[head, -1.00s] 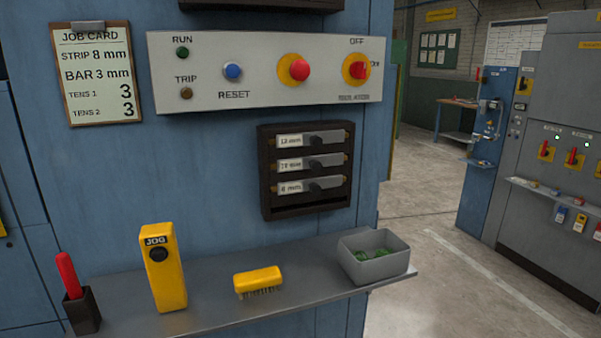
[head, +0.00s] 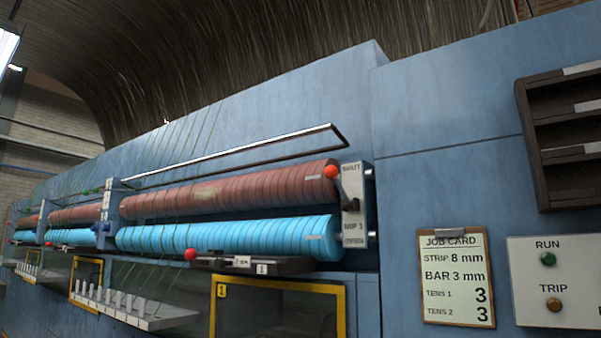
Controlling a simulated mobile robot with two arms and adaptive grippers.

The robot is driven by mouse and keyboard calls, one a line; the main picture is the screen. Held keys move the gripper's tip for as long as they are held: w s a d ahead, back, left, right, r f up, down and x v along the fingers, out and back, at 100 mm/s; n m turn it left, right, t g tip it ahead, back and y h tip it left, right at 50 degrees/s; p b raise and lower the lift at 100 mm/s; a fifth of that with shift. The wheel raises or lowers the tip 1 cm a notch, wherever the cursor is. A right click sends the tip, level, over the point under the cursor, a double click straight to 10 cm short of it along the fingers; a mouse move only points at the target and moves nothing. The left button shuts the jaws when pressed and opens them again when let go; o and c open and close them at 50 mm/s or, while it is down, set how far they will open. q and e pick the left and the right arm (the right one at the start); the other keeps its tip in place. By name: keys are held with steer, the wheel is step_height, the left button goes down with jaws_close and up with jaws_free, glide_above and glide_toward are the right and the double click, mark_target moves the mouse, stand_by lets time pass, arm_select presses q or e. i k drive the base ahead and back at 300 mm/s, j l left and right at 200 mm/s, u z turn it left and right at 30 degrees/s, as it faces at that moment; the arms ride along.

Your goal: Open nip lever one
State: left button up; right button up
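The nip 1 lever (head: 331,172) shows in the head view as a red ball knob on a dark arm. It is mounted on a pale plate (head: 354,228) at the right end of the nearest rollers. The plate reads NIP 1, with what looks like SHUT at its top and OPEN at its bottom. The knob is up, beside the SHUT end. A dark red ribbed roller (head: 240,192) lies just above a bright blue ribbed roller (head: 220,238). Neither of my grippers is in view.
A second red ball (head: 191,254) sits on a dark slide marked 1, below the blue roller. A yellow-framed window (head: 345,312) is beneath it. A chrome bar (head: 240,155) runs above the rollers. A job card (head: 455,276) and button panel (head: 575,290) are at right.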

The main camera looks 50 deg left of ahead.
mark_target(331, 172)
steer(key=u, duration=1.35)
steer(key=i+j+z, duration=0.1)
steer(key=j, duration=0.2)
